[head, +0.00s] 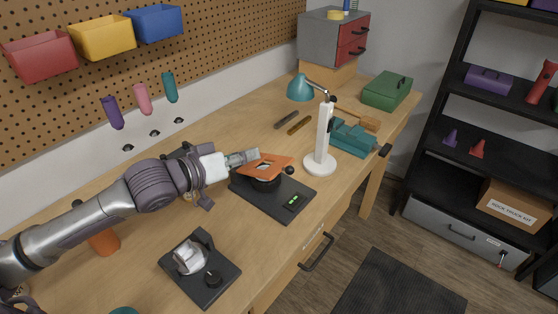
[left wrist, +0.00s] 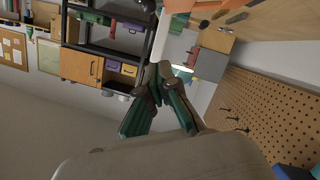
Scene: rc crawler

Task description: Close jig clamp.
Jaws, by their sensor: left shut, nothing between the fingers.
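A black fixture base (head: 302,197) with a green display lies on the bench's right half. An orange plate (head: 264,163) sits tilted on its round black mount, with a black knob (head: 290,170) at its right. My left gripper (head: 254,155) is shut and empty, its fingertips at the plate's back left edge; I cannot tell whether they touch. The shut fingers also show in the left wrist view (left wrist: 163,72). A second black base (head: 222,278) nearer the front carries a silver part (head: 190,257) and a black knob. I cannot tell which one is the jig clamp. My right gripper is out of view.
A white lamp post (head: 323,140) stands just right of the fixture. A teal vise (head: 352,137) and a green box (head: 387,90) are farther back. An orange cylinder (head: 104,242) stands beneath my left arm. The bench between the two black bases is clear.

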